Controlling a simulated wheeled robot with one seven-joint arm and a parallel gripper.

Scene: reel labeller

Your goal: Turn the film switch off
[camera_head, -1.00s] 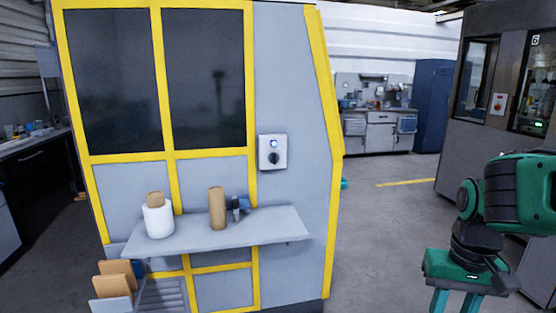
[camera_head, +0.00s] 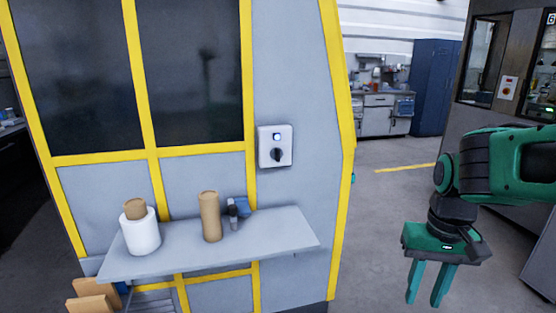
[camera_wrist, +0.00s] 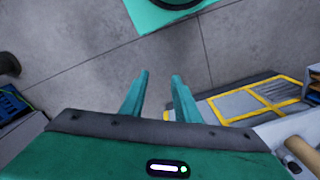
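The film switch (camera_head: 276,146) is a light box with a dark rotary knob and a small lit blue-white lamp above it. It is mounted on the grey side panel of the yellow-framed machine (camera_head: 252,70), above the shelf's right part. The knob looks roughly upright; its exact setting is too small to tell. My gripper (camera_head: 427,285) is green and hangs to the right of the machine, pointing down, well apart from the switch. Its two fingers also show in the wrist view (camera_wrist: 160,95), spread apart with nothing between them.
A grey shelf (camera_head: 284,232) juts out below the switch, carrying a white roll (camera_head: 141,236), a brown roll (camera_head: 210,217) and a small dark-blue item (camera_head: 235,210). A dark machine (camera_head: 435,190) stands at the right. Open floor (camera_head: 375,230) lies between the machines.

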